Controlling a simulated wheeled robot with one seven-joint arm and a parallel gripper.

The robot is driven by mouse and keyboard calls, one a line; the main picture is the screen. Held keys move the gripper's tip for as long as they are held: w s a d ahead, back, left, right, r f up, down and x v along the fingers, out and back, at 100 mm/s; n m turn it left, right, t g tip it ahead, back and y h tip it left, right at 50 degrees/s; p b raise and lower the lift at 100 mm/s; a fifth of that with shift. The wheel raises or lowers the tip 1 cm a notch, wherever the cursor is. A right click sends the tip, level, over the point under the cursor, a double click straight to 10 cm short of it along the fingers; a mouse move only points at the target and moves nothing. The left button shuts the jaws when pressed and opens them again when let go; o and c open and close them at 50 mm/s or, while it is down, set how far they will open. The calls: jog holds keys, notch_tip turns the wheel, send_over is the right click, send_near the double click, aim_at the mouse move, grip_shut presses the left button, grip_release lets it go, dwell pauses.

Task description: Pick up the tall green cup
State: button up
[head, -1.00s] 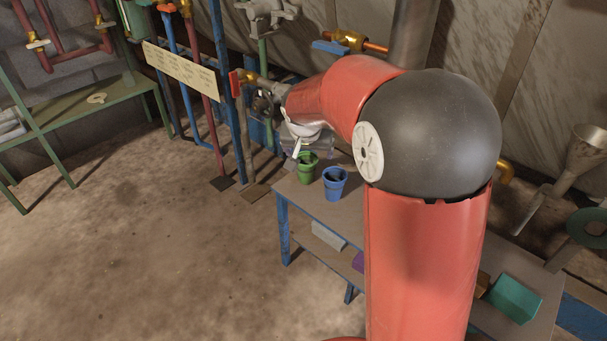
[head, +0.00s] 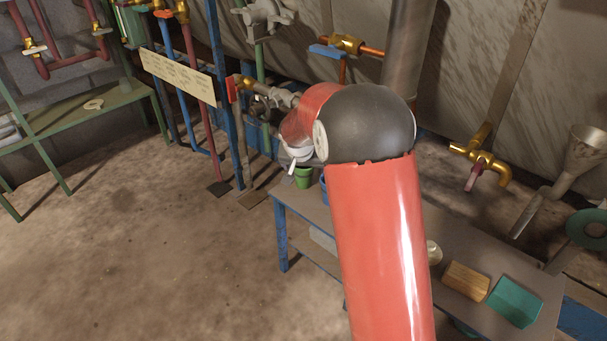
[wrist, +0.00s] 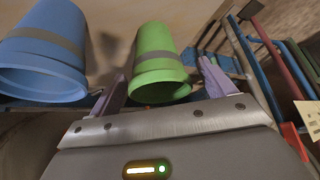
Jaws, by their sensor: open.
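The green cup (wrist: 156,62) shows in the wrist view with a grey band around it, its open rim towards my gripper. In the head view the green cup (head: 303,178) stands on the table, partly hidden by my arm. My gripper (wrist: 166,85) is open. In the wrist view its two fingers lie to either side of the green cup's rim end. I cannot tell whether they touch it. In the head view the fingers are mostly hidden behind my wrist.
A blue cup (wrist: 42,60) stands close beside the green one, near the left finger; it is mostly hidden in the head view (head: 323,188). The table (head: 400,262) also holds a wooden block (head: 466,281) and a teal box (head: 514,301). Pipes and valves rise behind it.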

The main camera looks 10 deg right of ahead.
jog(key=shift+c, duration=0.2)
jog(key=c, duration=1)
